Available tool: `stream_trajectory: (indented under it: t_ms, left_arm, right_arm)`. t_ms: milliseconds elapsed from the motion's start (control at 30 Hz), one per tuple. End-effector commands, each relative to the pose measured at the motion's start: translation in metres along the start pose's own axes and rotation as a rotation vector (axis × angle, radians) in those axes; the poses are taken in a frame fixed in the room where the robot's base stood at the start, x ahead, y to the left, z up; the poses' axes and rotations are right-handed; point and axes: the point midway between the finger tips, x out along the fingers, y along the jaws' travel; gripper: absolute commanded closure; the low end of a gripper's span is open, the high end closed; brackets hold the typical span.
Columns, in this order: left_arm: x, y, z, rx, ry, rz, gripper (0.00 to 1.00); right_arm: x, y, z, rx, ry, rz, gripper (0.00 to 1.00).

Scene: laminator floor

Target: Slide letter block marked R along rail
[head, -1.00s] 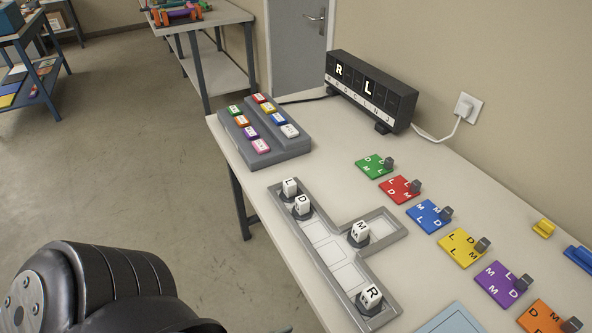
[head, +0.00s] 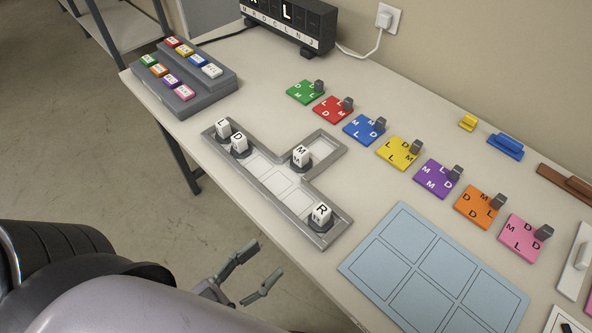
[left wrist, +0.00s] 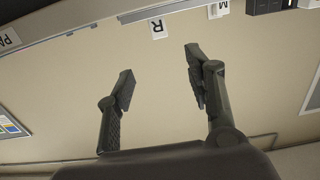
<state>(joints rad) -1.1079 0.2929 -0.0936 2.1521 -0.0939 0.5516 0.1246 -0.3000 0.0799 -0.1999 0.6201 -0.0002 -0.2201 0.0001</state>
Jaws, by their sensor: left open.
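The white letter block marked R (head: 320,214) stands on a dark round base at the near end of the grey rail tray (head: 262,208). Blocks marked L (head: 223,128) and D (head: 239,143) stand together at its far end, and the block marked M (head: 300,156) is at the side branch. My left gripper (head: 262,264) is open and empty in front of the table edge, apart from the R block. Its two spread fingers (left wrist: 158,66) show in the left wrist view. A white R-marked square there (left wrist: 158,27) cannot be matched surely to the block. My right gripper is out of view.
A grey button box (head: 185,80) and a black letter display (head: 288,22) stand at the back. A light blue gridded board (head: 408,250) lies near the front.

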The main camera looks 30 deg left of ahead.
Motion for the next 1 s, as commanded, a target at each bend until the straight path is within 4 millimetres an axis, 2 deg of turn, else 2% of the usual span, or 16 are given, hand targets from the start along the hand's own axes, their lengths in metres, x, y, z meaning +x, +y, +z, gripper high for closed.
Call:
stream_trajectory:
  t_ms: [167,800,1000]
  left_arm:
    - [0.020,0.000,-0.002,-0.001,0.005,0.000,0.52]
    - [0.143,0.000,-0.003,0.001,0.004,0.000,0.52]
    - [0.166,0.000,-0.001,0.000,0.001,-0.001,0.52]
  right_arm:
    - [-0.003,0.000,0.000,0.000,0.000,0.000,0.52]
    - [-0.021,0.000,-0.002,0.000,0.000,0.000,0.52]
    - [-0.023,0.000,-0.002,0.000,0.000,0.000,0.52]
